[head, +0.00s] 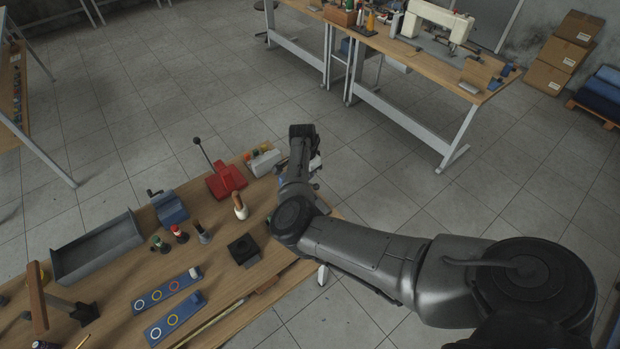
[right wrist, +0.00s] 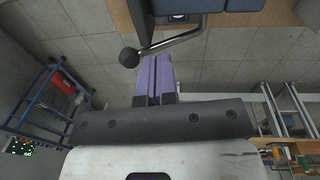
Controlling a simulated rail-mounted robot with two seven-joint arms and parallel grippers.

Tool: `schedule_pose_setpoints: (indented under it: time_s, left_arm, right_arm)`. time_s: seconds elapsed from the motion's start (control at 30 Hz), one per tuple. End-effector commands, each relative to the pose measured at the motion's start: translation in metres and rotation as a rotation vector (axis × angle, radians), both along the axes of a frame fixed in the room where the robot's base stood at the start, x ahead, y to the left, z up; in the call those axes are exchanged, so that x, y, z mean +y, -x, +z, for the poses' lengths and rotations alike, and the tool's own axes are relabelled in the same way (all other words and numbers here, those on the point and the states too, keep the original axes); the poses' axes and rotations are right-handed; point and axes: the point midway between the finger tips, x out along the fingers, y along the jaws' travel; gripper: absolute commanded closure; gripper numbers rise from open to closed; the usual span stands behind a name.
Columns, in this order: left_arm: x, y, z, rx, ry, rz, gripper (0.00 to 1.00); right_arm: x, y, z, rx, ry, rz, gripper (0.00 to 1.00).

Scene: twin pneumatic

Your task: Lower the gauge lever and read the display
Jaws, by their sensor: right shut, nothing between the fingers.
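In the right wrist view a bent metal lever with a black ball knob (right wrist: 129,57) reaches out from a dark blue device (right wrist: 220,5) at the top edge. I take it to be the gauge lever, but only part of the device shows. No readable gauge display shows. My right gripper (right wrist: 154,68) is shut and empty, its purple fingers just below the lever rod and right of the knob. I cannot tell whether they touch. In the head view my right arm hides the gripper and most of what is near it. My left gripper is not in view.
On the wooden bench (head: 230,305), a red lever press (head: 228,180), a blue device (head: 170,208), a grey tray (head: 97,250) and a black block (head: 243,250) stand left of my right arm. Open floor lies beyond. A green-lit panel (right wrist: 20,147) shows at lower left in the wrist view.

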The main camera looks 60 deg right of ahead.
Motion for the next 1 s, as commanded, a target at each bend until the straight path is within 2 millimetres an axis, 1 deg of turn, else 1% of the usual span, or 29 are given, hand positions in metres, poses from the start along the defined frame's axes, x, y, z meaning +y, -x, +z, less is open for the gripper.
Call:
schedule_pose_setpoints:
  time_s: [0.03, 0.1, 0.2, 0.4, 0.6, 0.8, 1.0]
  left_arm:
    - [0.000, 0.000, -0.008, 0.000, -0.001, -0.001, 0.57]
    - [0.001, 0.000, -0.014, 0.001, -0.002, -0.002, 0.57]
    - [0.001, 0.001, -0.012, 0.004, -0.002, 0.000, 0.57]
    - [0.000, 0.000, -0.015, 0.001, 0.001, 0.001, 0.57]
    - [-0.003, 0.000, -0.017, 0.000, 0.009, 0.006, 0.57]
    - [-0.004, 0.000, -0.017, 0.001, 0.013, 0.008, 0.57]
    - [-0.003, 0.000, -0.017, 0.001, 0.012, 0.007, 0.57]
  right_arm:
    - [-0.005, -0.006, 0.001, -0.003, 0.002, -0.001, 1.00]
    - [-0.011, -0.015, 0.006, -0.003, 0.002, -0.007, 1.00]
    - [-0.010, -0.018, 0.031, -0.004, 0.003, -0.010, 1.00]
    - [-0.010, -0.022, 0.069, -0.004, 0.002, -0.010, 1.00]
    - [-0.010, -0.025, 0.095, -0.002, 0.001, -0.009, 1.00]
    - [-0.009, -0.026, 0.107, 0.000, 0.000, -0.008, 1.00]
    - [-0.009, -0.026, 0.110, 0.000, 0.000, -0.008, 1.00]
